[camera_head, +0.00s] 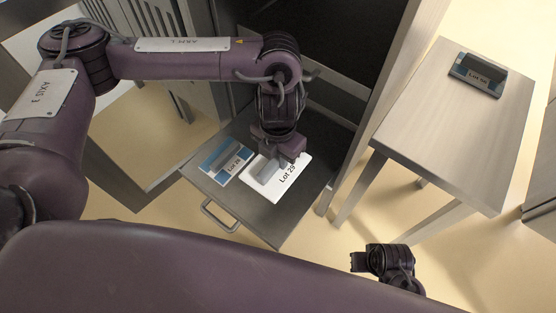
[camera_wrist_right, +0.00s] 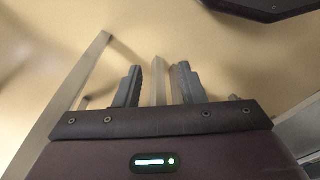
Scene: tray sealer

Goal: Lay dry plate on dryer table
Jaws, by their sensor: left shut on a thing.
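A white plate labelled "Lot 29" (camera_head: 289,183) lies on or just above a dark pull-out shelf (camera_head: 262,229) with a handle; I cannot tell if it touches. My left gripper (camera_head: 276,168) points down and is shut on its raised grey grip. A blue and white plate labelled "Lot 28" (camera_head: 226,161) lies just left of it. A dark plate with a blue edge and a "Lot 30" label (camera_head: 478,75) lies on the pale table (camera_head: 440,120) at the right. My right gripper (camera_wrist_right: 159,72) is open and empty, low in front of that table.
A dark cabinet opening with a pale post (camera_head: 372,110) stands between the shelf and the pale table. Most of the table's top is clear. Another pale surface edge (camera_head: 541,205) shows at the far right. The floor is clear around the table legs.

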